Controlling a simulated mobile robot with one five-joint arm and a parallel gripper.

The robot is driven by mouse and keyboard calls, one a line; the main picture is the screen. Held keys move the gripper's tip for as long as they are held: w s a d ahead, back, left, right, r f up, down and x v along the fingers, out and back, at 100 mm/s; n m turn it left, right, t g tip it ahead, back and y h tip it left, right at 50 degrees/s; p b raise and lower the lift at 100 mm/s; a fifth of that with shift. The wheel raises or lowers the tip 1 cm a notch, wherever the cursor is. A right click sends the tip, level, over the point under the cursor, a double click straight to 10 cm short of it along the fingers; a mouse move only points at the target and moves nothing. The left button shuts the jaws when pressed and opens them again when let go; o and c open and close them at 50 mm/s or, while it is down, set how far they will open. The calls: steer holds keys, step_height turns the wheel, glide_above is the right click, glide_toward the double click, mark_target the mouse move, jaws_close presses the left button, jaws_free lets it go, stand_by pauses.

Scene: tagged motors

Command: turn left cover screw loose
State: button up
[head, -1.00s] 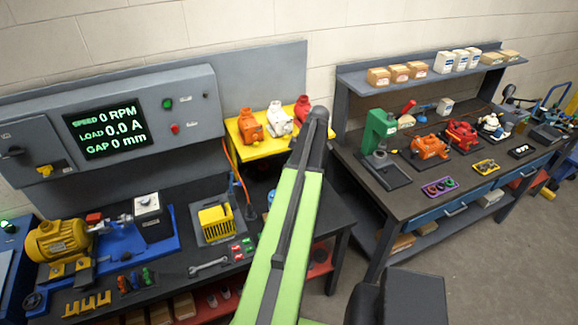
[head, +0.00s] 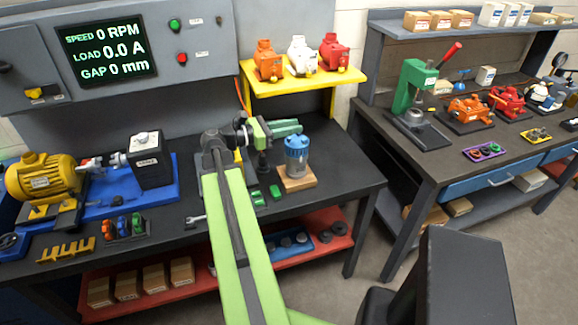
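My gripper (head: 266,138) is just left of the motor, above the bench, at about the height of the motor's top. Green and black parts of it point right and down. A small gap seems to show between it and the motor. Whether its fingers are open or shut, or hold a tool, is not clear.
A yellow shelf (head: 305,84) with orange, white and red motors is behind. Small green blocks (head: 275,192) lie in front of my gripper. A yellow motor (head: 40,180) is at left. A second bench (head: 418,165) with a green press (head: 412,90) is at right.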

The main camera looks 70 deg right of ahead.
steer(key=w+a+f+n+t+h+b, duration=0.1)
steer(key=w+a+f+h+b, duration=0.1)
steer(key=w+a+f+b, duration=0.25)
steer(key=w+a+f+n+t+h+b, duration=0.1)
steer(key=w+a+f+n+t+b, duration=0.1)
steer(key=w+f+b, duration=0.35)
steer(key=p, duration=0.2)
glide_toward(289, 138)
steer(key=x, duration=1)
steer(key=shift+d, duration=0.1)
jaws_close()
